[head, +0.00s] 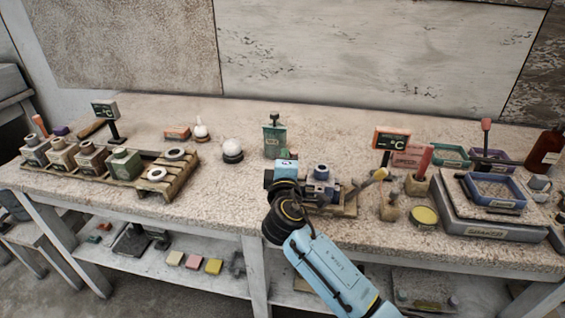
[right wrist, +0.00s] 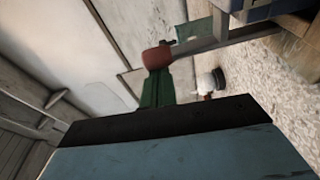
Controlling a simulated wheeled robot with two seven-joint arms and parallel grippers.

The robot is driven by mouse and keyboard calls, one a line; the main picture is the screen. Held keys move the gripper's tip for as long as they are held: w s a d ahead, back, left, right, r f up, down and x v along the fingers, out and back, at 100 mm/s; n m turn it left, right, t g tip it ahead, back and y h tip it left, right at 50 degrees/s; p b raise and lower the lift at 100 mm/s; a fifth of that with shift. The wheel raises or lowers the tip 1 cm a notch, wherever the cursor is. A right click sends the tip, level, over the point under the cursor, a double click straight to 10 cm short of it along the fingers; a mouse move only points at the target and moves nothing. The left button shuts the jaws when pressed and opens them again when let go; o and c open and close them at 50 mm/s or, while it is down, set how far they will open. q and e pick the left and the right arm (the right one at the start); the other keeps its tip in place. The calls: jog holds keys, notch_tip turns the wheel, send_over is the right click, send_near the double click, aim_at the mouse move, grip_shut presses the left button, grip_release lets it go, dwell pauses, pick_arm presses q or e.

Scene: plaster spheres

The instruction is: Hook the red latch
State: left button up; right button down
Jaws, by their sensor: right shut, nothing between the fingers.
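In the right wrist view a red-brown knob (right wrist: 158,57) sits on the end of a grey metal bar (right wrist: 205,44), which looks like the latch. The bar runs right to a blue-grey body at the top edge. In the head view a blue-grey device (head: 321,186) stands on a wooden base beside my right gripper (head: 285,172). The red latch cannot be made out there; my gripper and wrist may hide it. My right gripper is shut and empty, just left of the device. Whether it touches the latch cannot be told. My left gripper is not in view.
A wooden rack (head: 180,181) with several jars is further left. Right are a yellow-topped tin (head: 424,216) and a shaker (head: 490,228). Front-left bench is clear.

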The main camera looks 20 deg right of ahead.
jog(key=shift+d, duration=0.1)
dwell(0.4)
jog(key=shift+s, duration=0.1)
jog(key=v, duration=1.3)
jog(key=shift+s, duration=0.15)
